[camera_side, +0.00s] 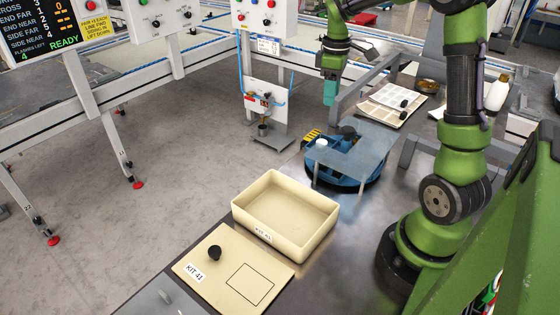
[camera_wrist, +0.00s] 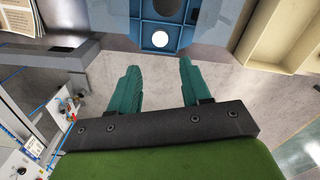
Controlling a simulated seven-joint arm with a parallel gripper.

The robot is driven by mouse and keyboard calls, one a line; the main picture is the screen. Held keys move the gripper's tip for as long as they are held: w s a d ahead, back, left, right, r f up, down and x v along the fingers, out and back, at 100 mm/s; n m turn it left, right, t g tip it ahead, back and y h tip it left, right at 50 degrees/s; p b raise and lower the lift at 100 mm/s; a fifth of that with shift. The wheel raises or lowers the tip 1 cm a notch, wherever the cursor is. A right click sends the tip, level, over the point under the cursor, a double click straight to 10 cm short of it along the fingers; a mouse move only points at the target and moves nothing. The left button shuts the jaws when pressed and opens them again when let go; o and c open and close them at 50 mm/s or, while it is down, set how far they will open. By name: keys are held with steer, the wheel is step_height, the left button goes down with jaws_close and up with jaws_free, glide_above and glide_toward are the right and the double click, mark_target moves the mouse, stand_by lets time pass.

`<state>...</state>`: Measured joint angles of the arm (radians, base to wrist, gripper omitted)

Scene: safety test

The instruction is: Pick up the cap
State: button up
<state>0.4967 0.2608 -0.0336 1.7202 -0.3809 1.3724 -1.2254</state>
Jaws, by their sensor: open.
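My gripper (camera_side: 330,93) hangs open and empty, with teal fingers, above and behind the blue fixture in the side view. Its two fingers are spread apart in the wrist view (camera_wrist: 160,70), with bare grey floor between them. A small white round piece, perhaps the cap (camera_side: 321,144), sits at the left edge of the blue fixture (camera_side: 350,184). It also shows as a white disc in the wrist view (camera_wrist: 160,39), just beyond the fingertips. A black round piece (camera_side: 348,132) stands at the fixture's back. A clear flat panel (camera_side: 357,152) covers part of the fixture.
A cream bin (camera_side: 322,232), apparently empty, stands in front of the fixture. A KIT 41 board (camera_side: 222,286) with a black knob (camera_side: 214,253) lies nearer. Sheets with dark pieces (camera_side: 378,113), a brown bowl (camera_side: 427,86) and a white bottle (camera_side: 497,93) are behind.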

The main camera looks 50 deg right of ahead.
glide_above(323, 142)
steer(key=f, duration=0.7)
steer(key=s+f, duration=0.1)
steer(key=f, duration=0.2)
steer(key=shift+f, duration=0.25)
steer(key=shift+w+f, duration=0.25)
steer(key=shift+f, duration=1.1)
steer(key=shift+w+f, duration=0.2)
steer(key=shift+f, duration=1.1)
steer(key=shift+c, duration=0.3)
steer(key=c, duration=0.7)
